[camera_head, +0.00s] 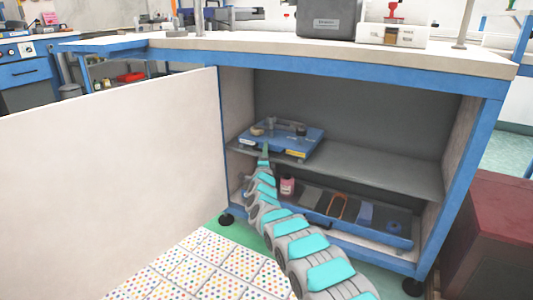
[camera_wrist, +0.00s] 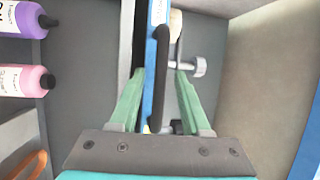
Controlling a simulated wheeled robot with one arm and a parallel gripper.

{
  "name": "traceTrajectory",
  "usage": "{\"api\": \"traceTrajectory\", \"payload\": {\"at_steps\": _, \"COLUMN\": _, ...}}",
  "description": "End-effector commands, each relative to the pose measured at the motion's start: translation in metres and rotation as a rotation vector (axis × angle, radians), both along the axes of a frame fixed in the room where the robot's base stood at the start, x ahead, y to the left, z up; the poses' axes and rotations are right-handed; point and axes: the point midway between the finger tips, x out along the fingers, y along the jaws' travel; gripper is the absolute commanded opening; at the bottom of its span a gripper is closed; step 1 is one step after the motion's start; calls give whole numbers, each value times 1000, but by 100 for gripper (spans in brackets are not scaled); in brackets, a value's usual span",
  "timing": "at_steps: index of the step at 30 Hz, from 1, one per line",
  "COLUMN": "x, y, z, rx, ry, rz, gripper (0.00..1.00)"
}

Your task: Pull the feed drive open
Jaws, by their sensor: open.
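What looks like the feed drive is a low blue unit (camera_head: 312,141) with knobs on top and yellow labels on its front, resting on the cabinet's upper shelf. In the wrist view its blue edge (camera_wrist: 148,70) and a curved black handle (camera_wrist: 160,85) show. My gripper (camera_head: 265,150) is at the front left of the unit. In the wrist view my gripper (camera_wrist: 160,78) has its green fingers apart, one on each side of the handle and blue edge. I cannot tell whether either finger touches them.
The grey shelf (camera_head: 390,171) runs below the unit. Under it are a pink bottle (camera_head: 287,186) and a blue tray (camera_head: 365,232) with dark compartments. A large white door panel (camera_head: 110,180) stands at the left. The cabinet's right wall (camera_wrist: 270,80) is near in the wrist view.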

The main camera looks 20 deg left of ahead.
Motion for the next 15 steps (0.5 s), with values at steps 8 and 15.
{"api": "traceTrajectory", "payload": {"at_steps": 8, "x": 0, "y": 0, "z": 0, "rx": 0, "ry": 0, "rz": 0, "gripper": 43}}
{"api": "traceTrajectory", "payload": {"at_steps": 15, "x": 0, "y": 0, "z": -1, "rx": 0, "ry": 1, "rz": 0, "gripper": 16}}
